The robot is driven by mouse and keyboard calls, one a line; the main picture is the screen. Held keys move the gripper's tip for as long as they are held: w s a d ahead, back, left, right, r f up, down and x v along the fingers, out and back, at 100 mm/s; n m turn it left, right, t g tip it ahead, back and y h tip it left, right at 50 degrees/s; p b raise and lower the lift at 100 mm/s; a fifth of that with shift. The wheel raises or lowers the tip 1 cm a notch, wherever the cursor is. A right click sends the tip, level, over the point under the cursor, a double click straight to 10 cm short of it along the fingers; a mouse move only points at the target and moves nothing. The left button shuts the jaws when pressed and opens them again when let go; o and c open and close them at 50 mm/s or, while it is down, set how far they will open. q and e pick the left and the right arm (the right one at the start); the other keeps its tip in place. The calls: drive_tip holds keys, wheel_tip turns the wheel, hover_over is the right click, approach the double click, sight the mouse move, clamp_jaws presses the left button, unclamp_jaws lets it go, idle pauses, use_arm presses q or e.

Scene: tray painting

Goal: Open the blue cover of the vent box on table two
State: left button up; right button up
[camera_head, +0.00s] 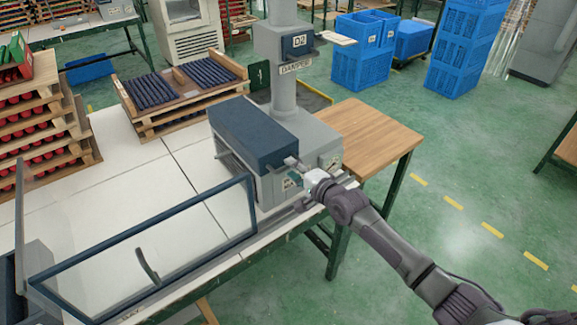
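The vent box (273,190) is a grey box on the white table (185,195), at the foot of a grey column. Its dark blue cover (250,132) lies over the top, and a gap shows below the cover's left front edge. My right arm comes in from the lower right. My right gripper (296,170) is at the cover's lower right corner, beside the front of the box. The fingers are small and partly hidden, so I cannot tell whether they touch the cover or are open. My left gripper is not in view.
A blue-framed clear panel (150,250) with a handle stands at the table's front. Wooden trays of dark rods (180,90) are behind the box, and stacked trays with red items (40,130) stand left. A wooden-topped table (372,130) adjoins on the right.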

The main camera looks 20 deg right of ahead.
drive_tip(key=shift+x, duration=1.25)
clamp_jaws()
